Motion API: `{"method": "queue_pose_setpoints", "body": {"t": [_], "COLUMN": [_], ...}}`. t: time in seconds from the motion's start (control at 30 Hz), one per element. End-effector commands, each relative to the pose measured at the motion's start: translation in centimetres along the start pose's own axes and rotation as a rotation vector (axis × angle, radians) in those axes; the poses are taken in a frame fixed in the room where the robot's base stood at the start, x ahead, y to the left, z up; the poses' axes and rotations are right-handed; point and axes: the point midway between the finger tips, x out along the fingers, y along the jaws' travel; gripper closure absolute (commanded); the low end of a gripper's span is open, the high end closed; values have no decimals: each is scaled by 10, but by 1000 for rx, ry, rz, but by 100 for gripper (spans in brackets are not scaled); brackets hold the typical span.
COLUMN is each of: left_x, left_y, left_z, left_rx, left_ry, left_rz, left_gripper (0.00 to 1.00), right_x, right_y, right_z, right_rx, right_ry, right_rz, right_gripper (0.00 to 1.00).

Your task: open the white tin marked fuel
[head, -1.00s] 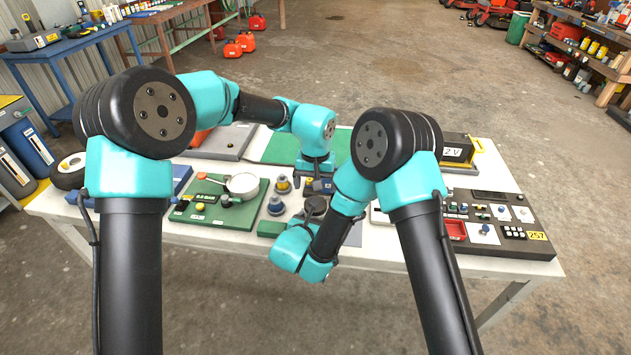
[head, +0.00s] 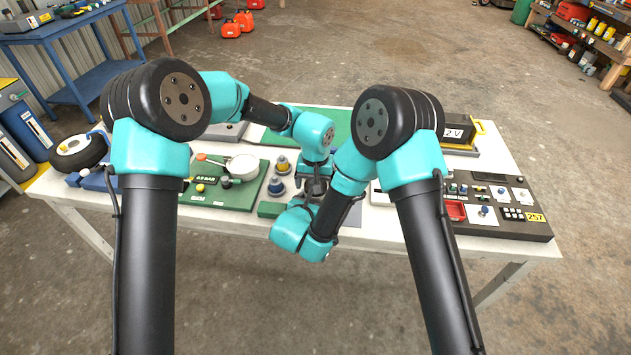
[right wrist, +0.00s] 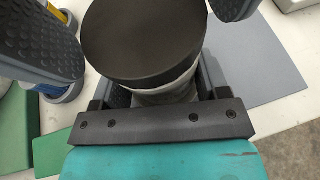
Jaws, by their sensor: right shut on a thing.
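The tin shows in the right wrist view as a round dark lid (right wrist: 145,38) on a pale body (right wrist: 172,88); its fuel marking is hidden. My right gripper (right wrist: 155,92) comes from the side and is shut on the body below the lid. The tin stands at the table's front middle, mostly hidden in the head view by my wrists. My left gripper (head: 316,176) points down at the tin. Its ribbed fingers (right wrist: 42,45) are spread apart on either side of the lid, with no clear grip on it.
Left of the tin are a green board (head: 225,198) with a pale pan (head: 243,167) and blue-and-yellow fittings (head: 280,163). A control panel (head: 497,205) lies to the right, with a black battery-like box (head: 458,132) behind it. A grey mat (right wrist: 262,50) lies beside the tin.

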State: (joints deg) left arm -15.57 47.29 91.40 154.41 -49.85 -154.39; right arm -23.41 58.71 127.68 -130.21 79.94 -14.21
Motion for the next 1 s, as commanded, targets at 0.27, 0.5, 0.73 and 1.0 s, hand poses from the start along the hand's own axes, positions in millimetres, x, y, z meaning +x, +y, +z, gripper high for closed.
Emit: {"method": "queue_pose_setpoints", "body": {"t": [0.27, 0.5, 0.73, 1.0], "left_x": [0, 0, 0, -1], "left_y": [0, 0, 0, 0], "left_z": [0, 0, 0, 0], "left_rx": [0, 0, -73, -397], "left_ry": [0, 0, 0, 0], "left_rz": [0, 0, 0, 0], "left_gripper": [37, 58, 59, 59], "right_x": [0, 0, 0, 0], "right_y": [0, 0, 0, 0], "right_z": [0, 0, 0, 0], "right_rx": [0, 0, 0, 0], "right_ry": [-1, -1, -1, -1], "right_rz": [0, 0, 0, 0], "right_gripper": [98, 98, 98, 98]}}
